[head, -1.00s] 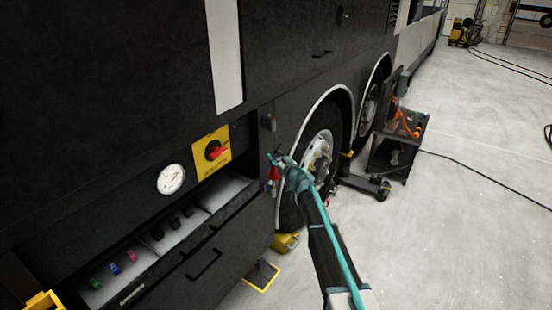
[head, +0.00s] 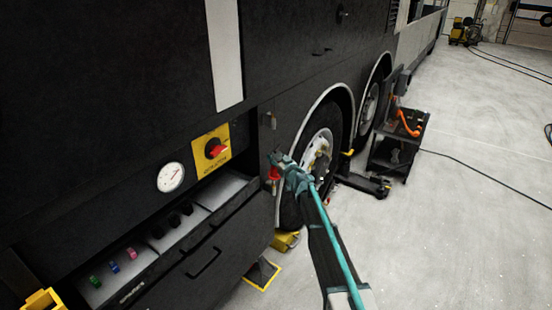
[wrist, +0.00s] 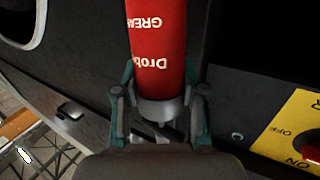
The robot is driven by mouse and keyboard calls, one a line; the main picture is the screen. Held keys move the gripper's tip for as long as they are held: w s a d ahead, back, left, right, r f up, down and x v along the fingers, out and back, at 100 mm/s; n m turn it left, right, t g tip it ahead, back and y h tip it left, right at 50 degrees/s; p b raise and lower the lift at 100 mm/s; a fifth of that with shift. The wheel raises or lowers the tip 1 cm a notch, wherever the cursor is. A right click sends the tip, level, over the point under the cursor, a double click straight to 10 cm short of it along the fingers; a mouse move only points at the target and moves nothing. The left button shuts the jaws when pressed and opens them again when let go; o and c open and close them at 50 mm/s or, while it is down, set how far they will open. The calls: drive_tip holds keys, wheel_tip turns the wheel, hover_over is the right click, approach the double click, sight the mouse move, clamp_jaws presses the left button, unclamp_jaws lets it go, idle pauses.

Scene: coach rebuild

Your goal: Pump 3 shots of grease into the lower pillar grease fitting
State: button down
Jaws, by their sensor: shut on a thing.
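My gripper (wrist: 160,110) is shut on a red grease gun (wrist: 158,45), a cylinder with white lettering and a grey metal end cap between the fingers. In the head view my gripper (head: 281,165) is beside the dark pillar at the front of the wheel arch, with a bit of the red grease gun (head: 274,174) showing. A small round metal piece (wrist: 237,137) sits on the dark panel in the wrist view; I cannot tell whether it is the lower fitting. The gun's far end is out of the wrist view, and its contact with any fitting is not visible.
A yellow plate with a red rotary switch (head: 216,148) and a round gauge (head: 171,177) are on the coach side. An open drawer (head: 200,265) juts out below. A wheel (head: 318,160) is close behind my gripper.

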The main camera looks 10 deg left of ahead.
drive_tip(key=shift+f, duration=0.3)
drive_tip(key=shift+r+p, duration=1.05)
drive_tip(key=shift+p, duration=0.65)
idle(0.7)
drive_tip(key=shift+f+b, duration=0.4)
drive_tip(key=shift+f, duration=0.65)
idle(1.7)
drive_tip(key=shift+r+p, duration=0.4)
drive_tip(key=shift+r, duration=0.65)
idle(0.3)
drive_tip(key=shift+r, duration=2.4)
